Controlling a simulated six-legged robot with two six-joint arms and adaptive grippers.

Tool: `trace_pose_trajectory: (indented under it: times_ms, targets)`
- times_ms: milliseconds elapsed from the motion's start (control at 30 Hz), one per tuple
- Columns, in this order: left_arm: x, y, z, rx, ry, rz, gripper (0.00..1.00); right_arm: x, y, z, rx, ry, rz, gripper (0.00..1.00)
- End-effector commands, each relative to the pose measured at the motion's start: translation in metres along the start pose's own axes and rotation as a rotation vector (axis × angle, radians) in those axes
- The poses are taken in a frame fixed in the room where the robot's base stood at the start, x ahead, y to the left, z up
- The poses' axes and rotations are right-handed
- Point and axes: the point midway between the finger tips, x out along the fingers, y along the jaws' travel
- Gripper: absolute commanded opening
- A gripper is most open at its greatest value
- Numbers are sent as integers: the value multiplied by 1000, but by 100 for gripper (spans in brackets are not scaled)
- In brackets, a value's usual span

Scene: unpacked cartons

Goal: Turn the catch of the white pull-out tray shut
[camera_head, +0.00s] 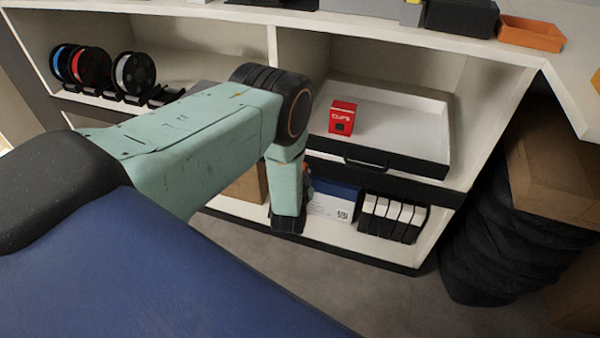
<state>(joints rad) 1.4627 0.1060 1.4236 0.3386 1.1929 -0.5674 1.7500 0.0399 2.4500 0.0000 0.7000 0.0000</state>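The white pull-out tray (405,105) is in the right bay of the shelf unit. It has a black front (412,164) with a black bar handle (365,162), and it appears pulled out. A small red box (342,117) stands in it. I cannot make out the catch. My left arm comes in from the left and bends down in front of the shelves, left of the tray handle. Its gripper is mostly hidden behind the forearm; I cannot see its fingertips. My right gripper is not in view.
Below the tray are a blue-and-white carton (333,200) and several black-and-white binders (392,217). Filament spools (85,66) stand in the left bay. An orange bin (531,34) sits on top. A brown carton (555,165) and black stacked items (500,240) stand at right. Grey floor (390,295) in front is clear.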

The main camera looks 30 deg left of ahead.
Motion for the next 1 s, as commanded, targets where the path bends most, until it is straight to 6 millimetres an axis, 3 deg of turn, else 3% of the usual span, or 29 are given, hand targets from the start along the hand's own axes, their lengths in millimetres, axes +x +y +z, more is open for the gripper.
trace_pose_trajectory:
  times_ms: [700, 1000]
  targets:
    - [1, 8, 5, 625, 1, -258, 0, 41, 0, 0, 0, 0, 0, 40]
    - [1, 8, 5, 832, 0, -342, 0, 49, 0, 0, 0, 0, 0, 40]
